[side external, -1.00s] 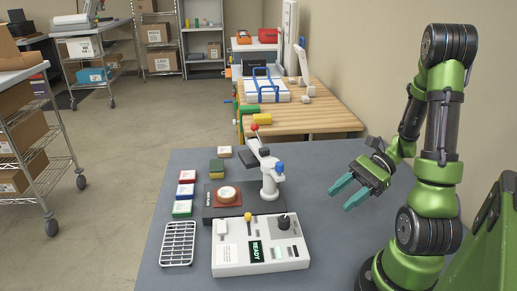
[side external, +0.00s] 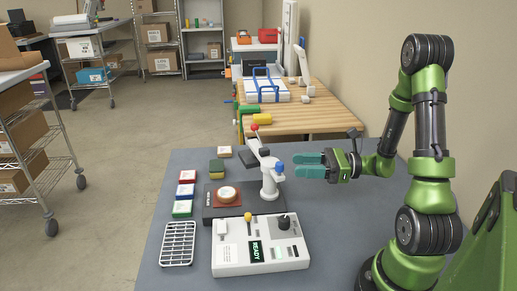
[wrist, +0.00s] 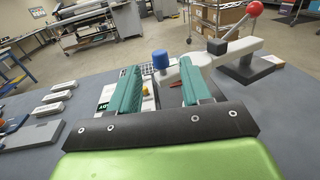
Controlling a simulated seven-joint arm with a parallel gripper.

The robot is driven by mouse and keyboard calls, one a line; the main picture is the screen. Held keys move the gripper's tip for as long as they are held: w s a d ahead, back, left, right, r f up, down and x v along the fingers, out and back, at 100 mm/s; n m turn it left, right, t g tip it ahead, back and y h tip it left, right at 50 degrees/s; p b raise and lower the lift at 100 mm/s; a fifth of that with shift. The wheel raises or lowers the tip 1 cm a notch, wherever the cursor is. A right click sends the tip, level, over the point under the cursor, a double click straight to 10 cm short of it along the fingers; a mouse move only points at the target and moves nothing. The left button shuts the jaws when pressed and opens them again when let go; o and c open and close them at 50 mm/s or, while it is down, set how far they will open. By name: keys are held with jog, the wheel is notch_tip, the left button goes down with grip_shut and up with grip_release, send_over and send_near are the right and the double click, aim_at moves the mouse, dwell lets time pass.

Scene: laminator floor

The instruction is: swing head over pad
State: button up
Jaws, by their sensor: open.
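The press stands on the grey table, with a white post (side external: 269,185), a blue knob (side external: 279,168) and a white swing arm. The arm carries a dark flat head (side external: 251,146) and a red ball (side external: 254,127). The head is off to the back of the pad, not above it. The reddish-brown pad (side external: 212,203) lies on the black base with a round pale-topped disc (side external: 227,194) on it. My gripper (side external: 308,165) is open and empty, right of the knob. In the wrist view the knob (wrist: 160,60) shows just beyond the fingers (wrist: 161,90), with the red ball (wrist: 255,9) farther right.
A white control box (side external: 259,247) reading READY stands in front of the press. A wooden bench (side external: 310,115) stands behind. The table right of the post is clear.

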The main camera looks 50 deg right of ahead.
aim_at(280, 163)
jog(key=x, duration=0.6)
jog(key=shift+w+a, duration=0.15)
jog(key=shift+a, duration=0.05)
grip_shut()
